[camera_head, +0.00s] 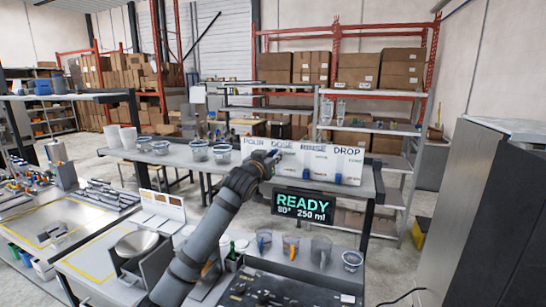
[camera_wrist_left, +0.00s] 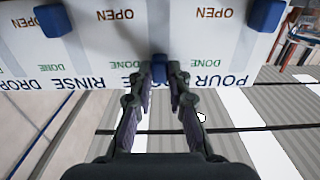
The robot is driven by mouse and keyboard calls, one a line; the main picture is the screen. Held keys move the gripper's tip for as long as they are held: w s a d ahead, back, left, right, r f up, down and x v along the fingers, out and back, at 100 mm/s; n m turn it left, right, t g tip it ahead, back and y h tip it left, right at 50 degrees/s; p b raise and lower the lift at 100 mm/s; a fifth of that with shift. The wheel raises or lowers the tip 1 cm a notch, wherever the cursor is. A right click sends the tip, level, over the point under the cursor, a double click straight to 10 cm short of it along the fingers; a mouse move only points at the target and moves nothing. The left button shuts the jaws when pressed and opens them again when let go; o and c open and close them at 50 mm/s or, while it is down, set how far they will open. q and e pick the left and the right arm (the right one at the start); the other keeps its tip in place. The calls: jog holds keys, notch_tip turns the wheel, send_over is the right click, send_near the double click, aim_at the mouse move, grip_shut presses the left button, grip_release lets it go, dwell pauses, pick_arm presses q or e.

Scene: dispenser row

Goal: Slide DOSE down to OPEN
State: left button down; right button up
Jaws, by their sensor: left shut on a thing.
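The white dispenser panel (camera_head: 351,163) carries the labels POUR, DOSE, RINSE and DROP in the head view. It also shows upside down in the left wrist view (camera_wrist_left: 185,48). My left gripper (camera_head: 268,160) is at the panel's left part, near DOSE. In the left wrist view my left gripper (camera_wrist_left: 159,78) is shut on a blue slider knob (camera_wrist_left: 159,66), between the POUR and RINSE labels and level with the green DONE marks. The OPEN marks lie lower on the panel. My fingers hide the DOSE label. My right gripper is not in view.
Other blue knobs (camera_wrist_left: 53,20) (camera_wrist_left: 265,15) sit at about OPEN height on either side. A black READY display (camera_head: 303,207) hangs below the panel. Several cups (camera_head: 321,249) stand below it. A dark cabinet (camera_head: 480,220) stands at the right.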

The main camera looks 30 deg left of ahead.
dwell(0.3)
pick_arm(q)
notch_tip(320, 180, down, 6)
jog(key=b, duration=0.5)
jog(key=shift+f, duration=0.2)
jog(key=shift+r, duration=0.1)
jog(key=c, duration=1.3)
grip_release()
jog(key=shift+s, duration=0.1)
send_near(277, 169)
jog(key=shift+v, duration=0.75)
